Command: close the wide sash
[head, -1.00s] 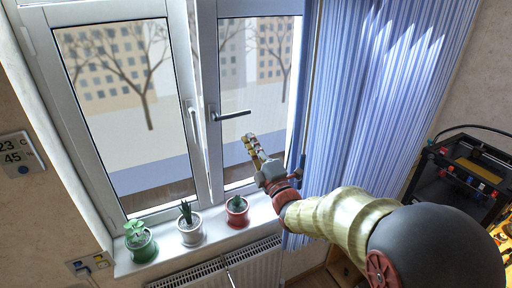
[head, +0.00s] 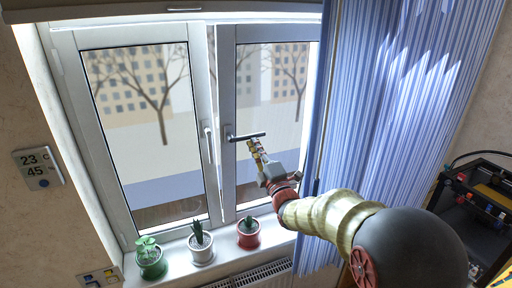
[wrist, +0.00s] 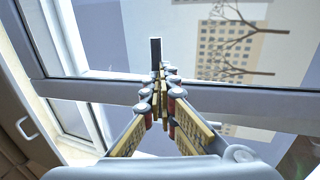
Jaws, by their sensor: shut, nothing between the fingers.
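The window has a left sash (head: 62,60) with a pale upright handle (head: 208,142) and a right sash (head: 228,188) with a dark handle (head: 247,136) lying level. The curtain covers the right sash's far side, so I cannot compare full widths. A narrow bright strip shows between the sashes, and the right one looks slightly ajar. My gripper (head: 255,146) is shut and empty, with its fingertips just below the dark handle. In the wrist view the closed fingertips (wrist: 160,75) point at the dark handle (wrist: 156,50). I cannot tell whether they touch.
A green pot (head: 152,262), a white pot (head: 201,249) and a red pot (head: 248,234) with plants stand on the sill below. The blue curtain (head: 390,110) hangs right of my gripper. A radiator (head: 262,276) is under the sill. A black-framed machine (head: 480,205) stands at right.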

